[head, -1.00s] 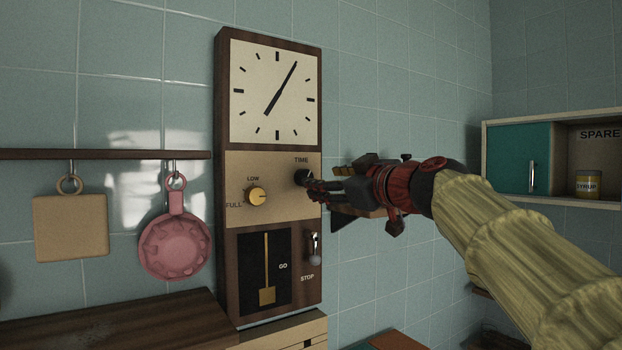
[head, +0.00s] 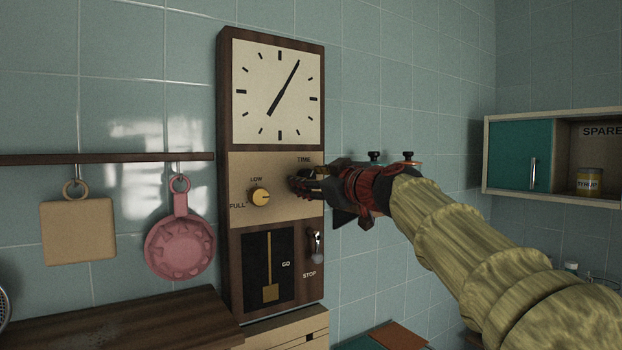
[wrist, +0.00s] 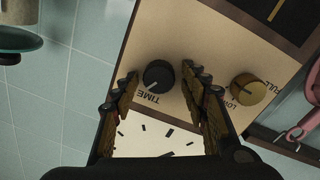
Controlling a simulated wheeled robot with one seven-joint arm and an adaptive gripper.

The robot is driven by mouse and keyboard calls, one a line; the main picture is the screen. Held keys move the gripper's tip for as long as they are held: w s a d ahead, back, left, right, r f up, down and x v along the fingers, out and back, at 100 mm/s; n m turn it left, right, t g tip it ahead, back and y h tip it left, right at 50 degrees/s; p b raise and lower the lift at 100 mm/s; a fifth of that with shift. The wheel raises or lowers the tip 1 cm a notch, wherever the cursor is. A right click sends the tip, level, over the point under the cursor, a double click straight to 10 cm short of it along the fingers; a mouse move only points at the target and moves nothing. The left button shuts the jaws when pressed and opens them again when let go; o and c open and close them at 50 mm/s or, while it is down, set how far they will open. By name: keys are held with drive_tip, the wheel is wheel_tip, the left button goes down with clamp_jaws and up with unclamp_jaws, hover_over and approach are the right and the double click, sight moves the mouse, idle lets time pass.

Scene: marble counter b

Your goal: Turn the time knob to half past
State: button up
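The time knob (wrist: 158,76) is black and round, with a pale pointer mark, next to the word TIME. In the wrist view it sits between the fingertips of my gripper (wrist: 160,76), which is open, with a gap to each side. Whether the fingertips reach down around the knob is hard to tell. In the head view my gripper (head: 294,184) is at the panel below TIME and hides the knob. The clock face (head: 277,91) above has a thinner, longer hand toward the upper right, near one, and a thicker hand toward the lower left, near seven.
A yellow LOW/FULL knob (head: 260,197) is close by on the left. Below are a GO slider (head: 270,291) and a STOP lever (head: 317,245). A pink pan (head: 180,245) and a board (head: 78,230) hang at left. A cabinet (head: 520,155) is at right.

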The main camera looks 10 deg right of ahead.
drive_tip(key=c, duration=1)
